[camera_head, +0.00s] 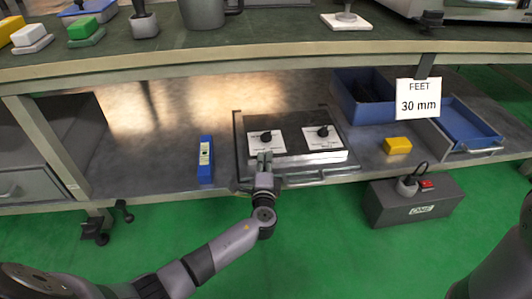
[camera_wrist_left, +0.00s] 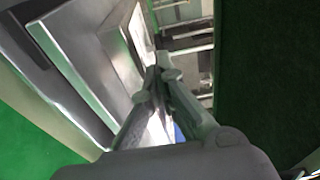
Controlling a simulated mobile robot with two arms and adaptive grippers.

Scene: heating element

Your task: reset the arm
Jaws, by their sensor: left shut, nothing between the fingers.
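My left gripper (camera_head: 264,158) is in front of the heating element (camera_head: 241,165), a dark flat unit on the lower shelf. The unit carries two white panels, each with a black knob: a left knob (camera_head: 266,136) and a right knob (camera_head: 322,131). The gripper's tips are just below the left knob; I cannot tell whether they touch the unit. In the left wrist view the fingers (camera_wrist_left: 160,75) are closed together and empty, close beside the unit's metal front (camera_wrist_left: 78,68). My right gripper is out of view.
A blue device (camera_head: 206,160) stands left of the unit. A yellow block (camera_head: 397,146) and blue bins (camera_head: 362,108) are to the right. A grey box (camera_head: 415,203) with a plug sits at the lower right. The workbench top (camera_head: 280,35) overhangs the shelf.

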